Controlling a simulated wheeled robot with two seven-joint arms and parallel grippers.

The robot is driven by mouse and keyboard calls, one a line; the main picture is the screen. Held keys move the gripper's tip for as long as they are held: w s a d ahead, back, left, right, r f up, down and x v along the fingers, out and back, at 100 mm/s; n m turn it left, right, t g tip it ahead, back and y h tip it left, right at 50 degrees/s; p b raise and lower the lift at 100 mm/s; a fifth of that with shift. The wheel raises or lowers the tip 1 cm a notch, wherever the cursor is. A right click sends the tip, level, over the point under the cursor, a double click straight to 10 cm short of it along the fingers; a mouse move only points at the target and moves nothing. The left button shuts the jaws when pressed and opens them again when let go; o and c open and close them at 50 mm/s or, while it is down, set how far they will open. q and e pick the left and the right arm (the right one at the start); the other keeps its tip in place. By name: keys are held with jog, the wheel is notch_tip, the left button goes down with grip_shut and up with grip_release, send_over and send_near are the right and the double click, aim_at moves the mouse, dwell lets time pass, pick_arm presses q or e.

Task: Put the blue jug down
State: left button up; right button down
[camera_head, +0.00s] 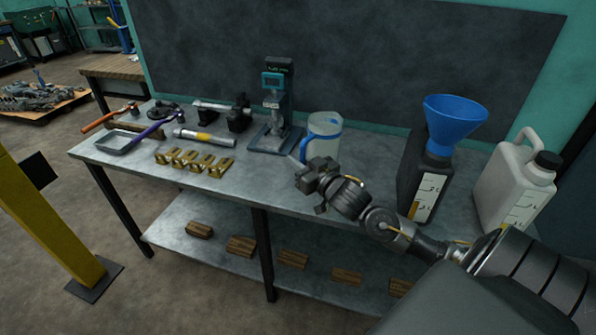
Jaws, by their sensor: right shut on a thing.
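The gripper hides the grip itself and the jug's base, so I cannot tell whether the base touches the bench top. My left gripper is not in view.
The press (274,108) stands close on the jug's left. Brass brackets (195,161) and hand tools lie farther left. A black container with a blue funnel (455,118) and a white canister (514,185) stand to the right. Bare bench lies left of my gripper.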

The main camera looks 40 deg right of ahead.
jog(key=shift+w+d+f, duration=0.1)
jog(key=shift+f, duration=0.85)
jog(key=shift+w+d+f, duration=0.1)
jog(key=shift+f, duration=0.8)
jog(key=shift+f, duration=0.2)
jog(key=c, duration=1.4)
grip_release()
jog(key=shift+a, duration=0.1)
